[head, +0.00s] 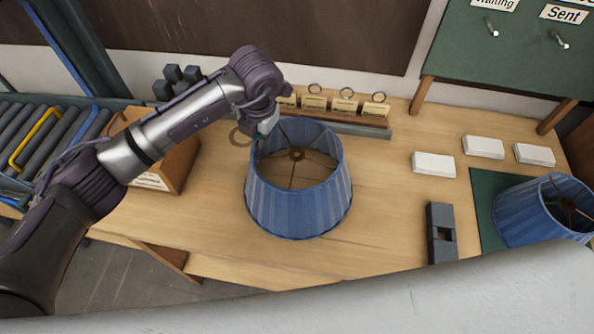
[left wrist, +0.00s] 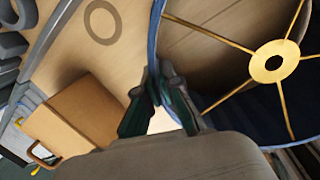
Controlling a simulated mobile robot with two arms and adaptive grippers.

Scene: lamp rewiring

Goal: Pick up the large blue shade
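A large blue pleated shade (head: 300,205) is in the middle of the wooden table in the head view, open top up, with brass spokes and a hub inside. Its rim and brass hub (left wrist: 274,62) fill the right of the left wrist view. My left gripper (head: 265,128) is at the shade's back left rim. In the left wrist view its fingers (left wrist: 158,85) are close together, one on each side of the rim, and look shut on it. I cannot tell whether the shade's bottom touches the table. My right gripper is not in view.
Another blue shade (head: 545,212) stands on a green mat (head: 484,190) at the right. A dark grey block (head: 441,232) and white card stacks (head: 433,164) lie nearby. A wooden box (head: 178,163) is at the left; a tag rack (head: 350,122) stands behind the shade.

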